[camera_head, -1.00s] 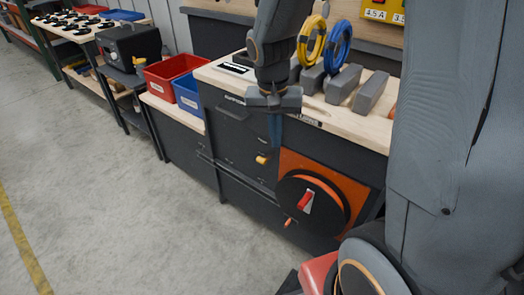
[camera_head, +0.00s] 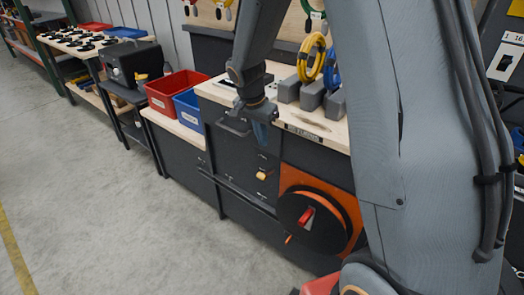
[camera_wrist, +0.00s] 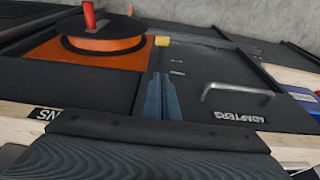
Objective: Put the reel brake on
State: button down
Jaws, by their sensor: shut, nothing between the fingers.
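The reel (camera_head: 308,222) is a black disc with an orange rim, set on an orange panel in the bench front. A red lever (camera_head: 306,217) sits at its middle and a small orange handle (camera_head: 289,239) at its lower edge. The reel also shows upside down at the upper left of the wrist view (camera_wrist: 100,38). A small yellow-orange knob (camera_head: 262,175) sits on the dark front left of the reel; I cannot tell if it is the brake. My gripper (camera_head: 262,138) is shut and empty, above that knob by the bench's front edge. Its blue-grey fingers show in the wrist view (camera_wrist: 162,98).
A drawer handle (camera_wrist: 238,91) marked ADAPTERS is on the dark front. Red (camera_head: 175,92) and blue (camera_head: 188,110) bins stand on the lower bench to the left. Yellow (camera_head: 311,58) and blue cable coils stand in grey blocks on the benchtop. The floor in front is clear.

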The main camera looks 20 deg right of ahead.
send_over(265, 173)
jog(key=x, duration=0.6)
jog(key=a+x, duration=0.1)
jog(key=x, duration=0.2)
jog(key=shift+s+a+f+p, duration=0.15)
jog(key=shift+s+f+p, duration=0.05)
jog(key=shift+s+p, duration=0.2)
jog(key=shift+s+a+f, duration=0.25)
jog(key=shift+a+f, duration=0.15)
jog(key=shift+f, duration=0.4)
jog(key=shift+s+a+f, duration=0.3)
jog(key=shift+a+f, duration=0.15)
jog(key=shift+f, duration=0.3)
